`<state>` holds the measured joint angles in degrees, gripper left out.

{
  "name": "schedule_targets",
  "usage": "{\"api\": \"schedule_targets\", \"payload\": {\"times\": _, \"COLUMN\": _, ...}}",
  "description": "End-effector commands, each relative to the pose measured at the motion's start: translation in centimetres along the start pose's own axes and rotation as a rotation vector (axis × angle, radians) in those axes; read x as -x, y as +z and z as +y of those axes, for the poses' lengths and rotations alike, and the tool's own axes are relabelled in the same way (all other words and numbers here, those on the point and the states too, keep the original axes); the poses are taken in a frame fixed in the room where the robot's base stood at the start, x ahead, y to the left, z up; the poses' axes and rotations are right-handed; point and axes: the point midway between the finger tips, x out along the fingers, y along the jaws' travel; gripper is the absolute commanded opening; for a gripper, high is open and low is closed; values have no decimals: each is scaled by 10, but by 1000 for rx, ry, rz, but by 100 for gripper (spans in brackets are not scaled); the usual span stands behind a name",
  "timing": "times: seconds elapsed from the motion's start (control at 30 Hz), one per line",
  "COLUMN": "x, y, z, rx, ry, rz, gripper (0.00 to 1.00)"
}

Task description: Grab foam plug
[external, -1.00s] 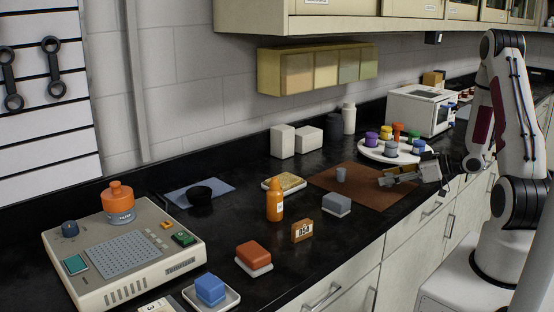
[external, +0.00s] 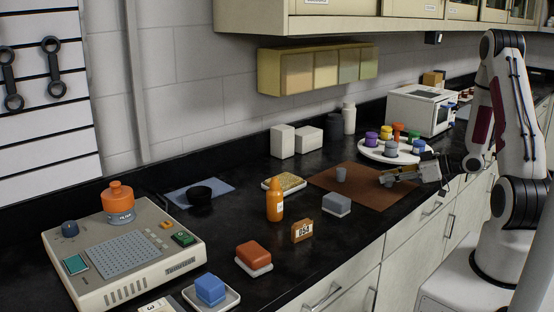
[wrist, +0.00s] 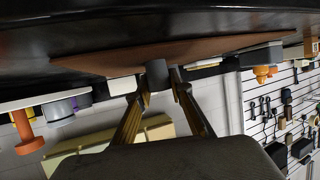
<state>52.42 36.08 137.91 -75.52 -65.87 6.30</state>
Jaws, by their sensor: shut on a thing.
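The foam plug appears to be the small grey cylinder (wrist: 157,74) between my fingertips in the wrist view. In the external view a small grey piece of it (external: 387,183) shows at the fingertips, low over the brown mat (external: 345,190). My gripper (external: 389,178) is shut on it near the mat's right end; its two fingers (wrist: 159,88) flank the plug in the wrist view. Fingers hide part of the plug in the external view. A separate grey cup-like piece (external: 341,174) stands upright on the mat, left of my gripper.
A round white tray (external: 367,153) with several coloured containers stands behind the mat. The mat's front middle is clear.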

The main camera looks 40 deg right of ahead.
Motion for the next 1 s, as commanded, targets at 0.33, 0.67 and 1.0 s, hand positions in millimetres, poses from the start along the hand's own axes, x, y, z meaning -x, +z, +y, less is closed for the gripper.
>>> {"api": "schedule_targets", "payload": {"times": 0.33, "x": 3, "y": -8, "z": 0, "rx": 1, "ry": 1, "rz": 1, "gripper": 14}}
{"api": "schedule_targets", "payload": {"times": 0.67, "x": 14, "y": -34, "z": 0, "rx": 4, "ry": 1, "rz": 1, "gripper": 14}}
{"api": "schedule_targets", "payload": {"times": 1.0, "x": 28, "y": -69, "z": 0, "rx": 5, "ry": 1, "rz": 1, "gripper": 14}}
